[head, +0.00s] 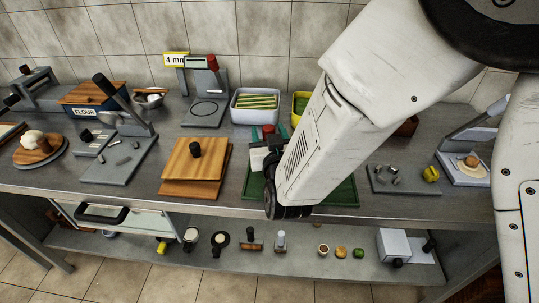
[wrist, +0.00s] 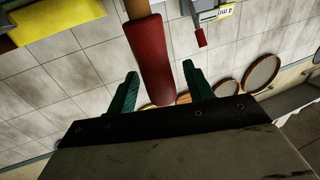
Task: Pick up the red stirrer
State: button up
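A red cylinder (wrist: 151,62), which looks like the stirrer's handle, fills the middle of the wrist view. My gripper (wrist: 160,70) is open, with one green finger on each side of the cylinder. Gaps show between the cylinder and both fingers, though I cannot tell its exact depth. In the head view a small red part (head: 268,130) shows beside my gripper (head: 264,146), which my arm partly hides.
A pale bin with green and yellow contents (head: 255,117) and a yellow bin (head: 299,103) stand behind my gripper. A green tray (head: 340,192) lies under my arm. Wooden boards with a black knob (head: 192,176) are left. The 4 mm device (head: 203,112) has its own red knob.

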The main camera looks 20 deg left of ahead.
aim_at(268, 129)
grip_shut()
jog(key=shift+r, duration=0.1)
jog(key=shift+r, duration=0.45)
jog(key=r, duration=0.1)
jog(key=s+r, duration=0.1)
jog(key=shift+r, duration=0.35)
jog(key=s+d+r, duration=0.1)
jog(key=s+d, duration=0.2)
jog(key=s, duration=1.1)
jog(key=shift+s+r, duration=0.15)
jog(key=shift+s, duration=0.2)
jog(key=c, duration=1)
grip_release()
grip_shut()
